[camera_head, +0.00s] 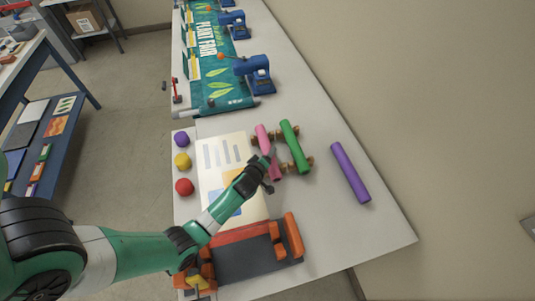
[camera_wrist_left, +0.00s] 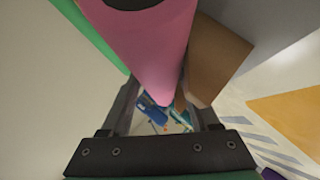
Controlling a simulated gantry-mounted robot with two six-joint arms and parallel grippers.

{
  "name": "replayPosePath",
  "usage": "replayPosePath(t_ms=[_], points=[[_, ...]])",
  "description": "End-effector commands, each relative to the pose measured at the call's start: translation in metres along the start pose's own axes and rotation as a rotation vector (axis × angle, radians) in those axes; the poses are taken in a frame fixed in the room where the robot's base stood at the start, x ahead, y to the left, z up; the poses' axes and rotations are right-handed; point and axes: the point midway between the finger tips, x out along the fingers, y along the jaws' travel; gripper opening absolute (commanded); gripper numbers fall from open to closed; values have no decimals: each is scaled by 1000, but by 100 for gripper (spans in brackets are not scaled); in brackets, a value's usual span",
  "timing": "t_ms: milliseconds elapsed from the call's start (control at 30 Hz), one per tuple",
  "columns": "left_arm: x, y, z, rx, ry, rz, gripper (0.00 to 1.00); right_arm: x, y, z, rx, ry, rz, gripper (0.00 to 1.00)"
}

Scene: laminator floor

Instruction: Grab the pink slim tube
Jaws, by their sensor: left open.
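The pink slim tube (camera_head: 262,138) lies on a wooden rack (camera_head: 282,165) on the table, just left of a green tube (camera_head: 294,146). My left gripper (camera_head: 268,172) is at the near part of the pink tube and hides some of it. In the left wrist view the pink tube (camera_wrist_left: 155,45) looms large, its far part in line with the gap between the open fingers (camera_wrist_left: 163,112). I cannot tell whether the fingers reach around it or touch it. My right gripper is in neither view.
A purple tube (camera_head: 350,172) lies apart on the right. Printed sheets (camera_head: 228,155) lie left of the rack, with several coloured balls (camera_head: 183,162) beyond. An orange-and-grey device (camera_head: 262,252) stands at the near edge. A green banner (camera_head: 215,65) and blue clamps (camera_head: 255,72) are farther back.

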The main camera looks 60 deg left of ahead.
Motion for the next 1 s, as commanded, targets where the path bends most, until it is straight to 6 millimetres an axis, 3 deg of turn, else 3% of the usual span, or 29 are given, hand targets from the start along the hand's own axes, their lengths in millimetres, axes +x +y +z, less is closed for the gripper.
replayPosePath(t_ms=[167, 500, 533, 833, 1000], points=[[0, 1, 0, 0, 0, 0, 62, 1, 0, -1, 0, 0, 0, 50], [0, 1, 0, 0, 0, 0, 2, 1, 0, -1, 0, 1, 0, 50], [0, 1, 0, 0, 0, 0, 0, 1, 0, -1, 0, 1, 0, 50], [-2, 3, -2, 0, 0, 1, 0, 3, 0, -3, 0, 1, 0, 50], [-11, 17, -12, -1, 1, 2, 0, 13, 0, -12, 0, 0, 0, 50]])
